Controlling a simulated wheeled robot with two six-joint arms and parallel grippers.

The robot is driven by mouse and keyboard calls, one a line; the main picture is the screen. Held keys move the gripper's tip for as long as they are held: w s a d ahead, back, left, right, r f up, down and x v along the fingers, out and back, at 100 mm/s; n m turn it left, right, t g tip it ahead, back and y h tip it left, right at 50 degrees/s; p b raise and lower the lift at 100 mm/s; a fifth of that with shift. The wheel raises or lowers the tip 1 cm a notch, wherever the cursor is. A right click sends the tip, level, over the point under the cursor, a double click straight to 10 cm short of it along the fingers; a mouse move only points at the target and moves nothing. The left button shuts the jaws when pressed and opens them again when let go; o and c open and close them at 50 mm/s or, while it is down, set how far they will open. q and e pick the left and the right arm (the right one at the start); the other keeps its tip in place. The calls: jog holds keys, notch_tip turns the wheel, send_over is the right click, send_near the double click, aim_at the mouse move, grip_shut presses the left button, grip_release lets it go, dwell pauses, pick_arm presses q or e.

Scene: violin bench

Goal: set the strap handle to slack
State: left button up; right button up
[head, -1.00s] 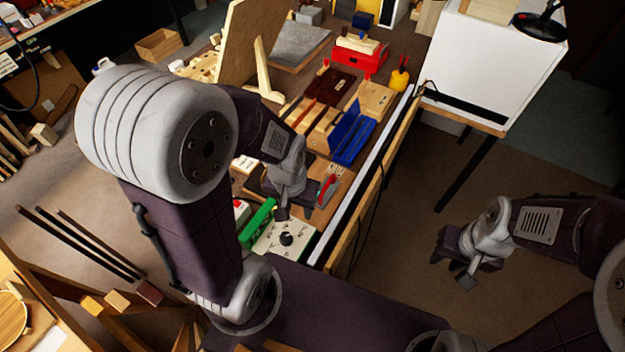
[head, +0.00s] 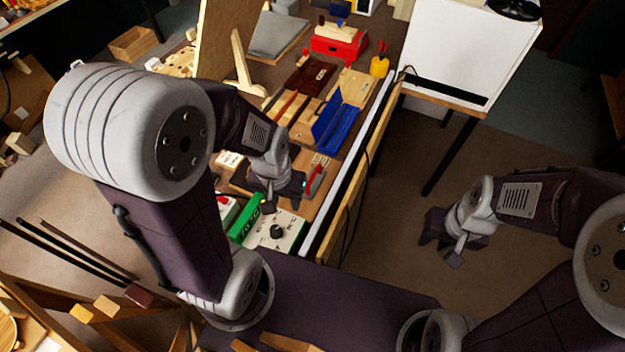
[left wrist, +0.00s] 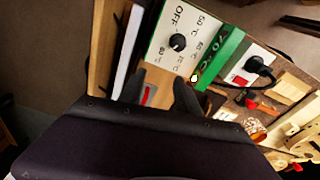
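The strap handle seems to be the red piece (head: 315,183) on a wooden board, just right of my left gripper (head: 284,198) in the head view. In the left wrist view a red strip (left wrist: 148,95) shows between the fingers of my left gripper (left wrist: 160,92), which are apart. The fingers do not visibly hold it. Most of the board is hidden by the gripper and wrist, so the handle's setting cannot be read. My right gripper (head: 443,246) hangs over the floor to the right, its fingers apart and empty.
A white box with a black dial (head: 277,231) and a green block (head: 245,226) stand close to my left gripper. A blue case (head: 336,128) lies beyond. A long rail (head: 341,190) edges the bench at right. The floor right of it is open.

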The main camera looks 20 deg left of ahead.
pick_arm(q)
jog(key=shift+c, duration=0.7)
notch_tip(320, 180, up, 5)
jog(key=m+h+p, duration=0.1)
jog(key=m+p, duration=0.2)
jog(key=p, duration=0.3)
send_over(314, 173)
jog(key=s, duration=0.1)
jog(key=shift+n+g+h, duration=0.5)
jog(key=shift+n+g, duration=0.1)
jog(key=shift+g, duration=0.2)
jog(key=f+p, duration=0.3)
jog(key=f, duration=0.1)
jog(key=f+p, duration=0.2)
jog(key=f, duration=0.3)
jog(key=w+f+p, duration=0.1)
jog(key=f+p, duration=0.2)
jog(key=f, duration=0.2)
jog(key=shift+a+f+p, duration=0.2)
jog(key=shift+a+p, duration=0.1)
jog(key=shift+p, duration=0.05)
jog(key=shift+d+f, duration=0.1)
jog(key=shift+f, duration=0.4)
grip_shut()
